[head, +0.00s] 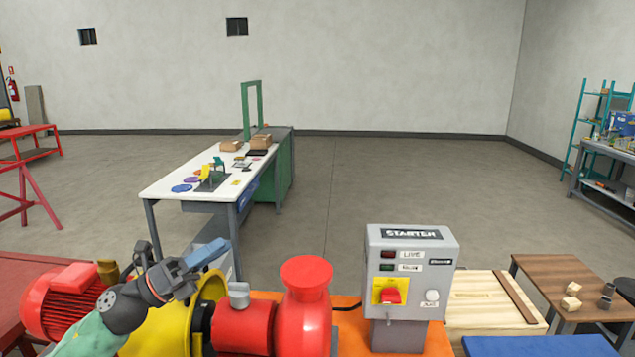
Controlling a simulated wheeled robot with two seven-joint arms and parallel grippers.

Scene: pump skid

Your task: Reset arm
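My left gripper (182,274) is at the lower left, above the yellow guard (205,305) of the pump skid. It is seen from behind and above, with a small blue bar (206,253) at its far end. I cannot tell whether the bar is held or is part of the gripper, nor how far the fingers are apart. My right gripper is not in view. The red pump (305,300) stands right of the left gripper, and the red motor (62,300) is to its left. The grey starter box (411,262) stands upright with a red switch on a yellow plate.
A white-topped workbench (165,185) with small parts stands beyond the skid. A pale wooden board (490,300), a brown table (545,268) with small blocks, and a blue surface (540,346) are at the right. A red stand (25,180) is at the left. The floor (400,180) at centre right is clear.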

